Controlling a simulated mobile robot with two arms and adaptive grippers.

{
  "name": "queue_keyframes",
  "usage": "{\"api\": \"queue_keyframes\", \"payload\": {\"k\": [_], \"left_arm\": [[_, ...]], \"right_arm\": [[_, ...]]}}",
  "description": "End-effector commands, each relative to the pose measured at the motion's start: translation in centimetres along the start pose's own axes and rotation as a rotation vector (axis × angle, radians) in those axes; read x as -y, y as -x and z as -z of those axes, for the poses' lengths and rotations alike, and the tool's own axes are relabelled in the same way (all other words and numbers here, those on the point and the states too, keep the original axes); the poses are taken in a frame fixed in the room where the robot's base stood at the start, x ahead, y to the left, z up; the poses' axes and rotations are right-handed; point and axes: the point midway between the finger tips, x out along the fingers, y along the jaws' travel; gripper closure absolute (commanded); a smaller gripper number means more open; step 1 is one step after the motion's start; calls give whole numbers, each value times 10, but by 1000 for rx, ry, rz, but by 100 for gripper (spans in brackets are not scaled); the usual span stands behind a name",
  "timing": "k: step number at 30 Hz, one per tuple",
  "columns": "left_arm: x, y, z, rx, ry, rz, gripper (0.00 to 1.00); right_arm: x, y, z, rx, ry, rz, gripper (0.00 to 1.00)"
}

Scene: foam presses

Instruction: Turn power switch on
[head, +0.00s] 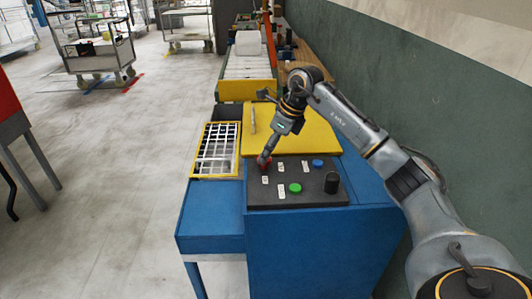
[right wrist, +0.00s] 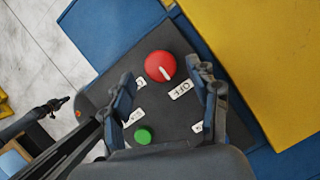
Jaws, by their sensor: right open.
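The dark control panel (head: 270,196) sits on the blue machine. A round red switch knob (right wrist: 158,66) with a white pointer line is on it, and the line points toward the OFF label (right wrist: 181,90). In the head view the red knob (head: 263,162) shows partly behind my gripper. My right gripper (right wrist: 163,72) is open over the panel, one finger on each side of the red knob in the picture. I cannot tell whether the fingers touch it. In the head view my right gripper (head: 266,156) reaches down at the panel's far left corner. My left gripper is not seen.
The panel also carries a green button (head: 295,188), a blue button (head: 318,163), a black knob (head: 332,182) and several white labels. A yellow cover (head: 285,130) lies behind it, and a yellow-framed grid tray (head: 215,150) is at left. A green wall stands at right.

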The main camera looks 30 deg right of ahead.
Motion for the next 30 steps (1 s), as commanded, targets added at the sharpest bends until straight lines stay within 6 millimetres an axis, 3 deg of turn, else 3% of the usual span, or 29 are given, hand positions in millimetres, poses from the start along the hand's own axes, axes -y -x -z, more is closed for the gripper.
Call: {"api": "queue_keyframes", "payload": {"k": [1,5,16,24,30], "left_arm": [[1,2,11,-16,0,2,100],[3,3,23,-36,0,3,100],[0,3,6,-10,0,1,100],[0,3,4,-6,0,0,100],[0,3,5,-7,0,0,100]], "right_arm": [[0,-7,0,-2,-2,-2,40],[0,-18,0,0,0,-1,40],[0,-24,0,0,0,0,40],[0,-24,0,0,0,0,92],[0,-24,0,0,-9,3,93]]}}
